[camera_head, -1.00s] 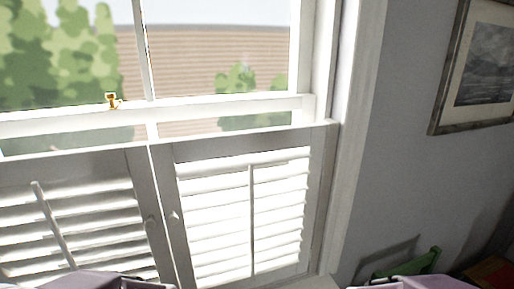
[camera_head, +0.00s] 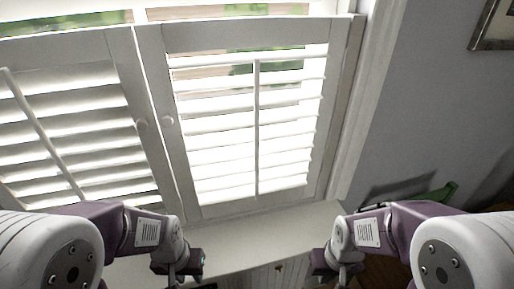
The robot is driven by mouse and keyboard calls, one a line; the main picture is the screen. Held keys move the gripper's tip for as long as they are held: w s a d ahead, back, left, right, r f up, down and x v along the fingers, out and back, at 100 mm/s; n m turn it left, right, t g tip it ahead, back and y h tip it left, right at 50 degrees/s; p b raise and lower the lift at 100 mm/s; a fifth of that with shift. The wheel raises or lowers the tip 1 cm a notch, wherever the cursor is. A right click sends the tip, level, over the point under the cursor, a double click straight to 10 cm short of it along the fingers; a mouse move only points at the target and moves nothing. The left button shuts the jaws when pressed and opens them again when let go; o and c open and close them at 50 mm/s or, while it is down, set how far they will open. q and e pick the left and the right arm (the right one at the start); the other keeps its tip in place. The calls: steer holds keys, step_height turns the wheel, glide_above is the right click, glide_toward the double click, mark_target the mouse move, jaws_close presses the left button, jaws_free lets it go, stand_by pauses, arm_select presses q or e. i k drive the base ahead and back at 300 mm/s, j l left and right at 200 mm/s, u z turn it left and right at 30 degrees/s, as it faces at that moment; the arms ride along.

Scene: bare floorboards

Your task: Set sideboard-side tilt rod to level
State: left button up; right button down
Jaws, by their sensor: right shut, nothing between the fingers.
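Two white shutter panels cover the lower window. The right panel's tilt rod (camera_head: 257,130) is a thin vertical bar in front of its slats (camera_head: 210,142); bright light and some outside show between the slats. The left panel's tilt rod (camera_head: 42,132) runs slanted in the picture across its slats (camera_head: 100,100). Which rod is on the sideboard side, I cannot tell, as no sideboard is clearly in view. My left gripper (camera_head: 184,268) is low, below the shutters; its opening is unclear. My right gripper (camera_head: 336,268) is shut and empty, low and right of the right rod. Both are apart from the rods.
Small round knobs (camera_head: 168,120) sit on the panels' meeting stiles. A white ledge (camera_head: 265,228) lies below the shutters. A green object (camera_head: 440,193) stands by the grey wall at right. A framed picture (camera_head: 492,25) hangs there. The space before the right panel is clear.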

mark_target(5, 72)
steer(key=j+u, duration=0.1)
steer(key=u, duration=0.3)
steer(key=j+u, duration=0.1)
steer(key=u, duration=0.25)
steer(key=i+j+u, duration=0.1)
steer(key=u, duration=0.3)
steer(key=i+u, duration=0.1)
steer(key=u, duration=0.25)
